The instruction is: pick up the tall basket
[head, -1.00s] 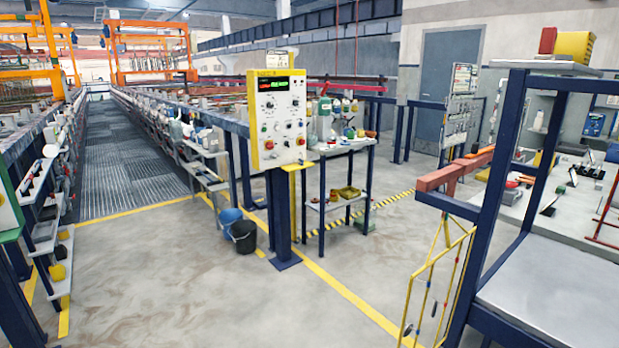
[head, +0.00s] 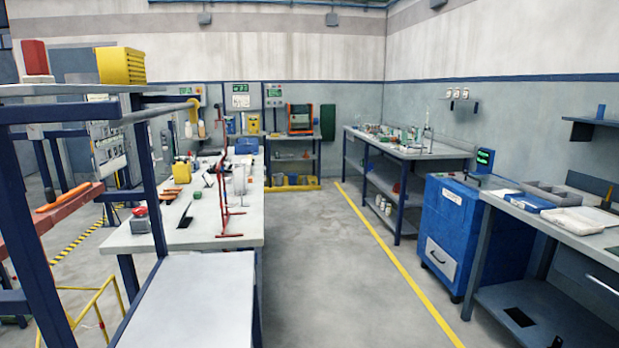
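I see nothing that I can name for certain as the tall basket. A yellow slatted box (head: 121,66) stands on the top shelf of the blue frame at the upper left of the head view. A narrower red block (head: 36,60) stands beside it, to its left. A yellow wire frame (head: 98,312) shows at the lower left, partly hidden behind the blue posts. My gripper is not in view.
A blue-framed stand (head: 150,190) with a low grey top (head: 195,305) fills the near left. A white workbench (head: 240,225) with tools is behind it. A blue cabinet (head: 462,240) and benches line the right. The floor aisle (head: 335,270) between is clear.

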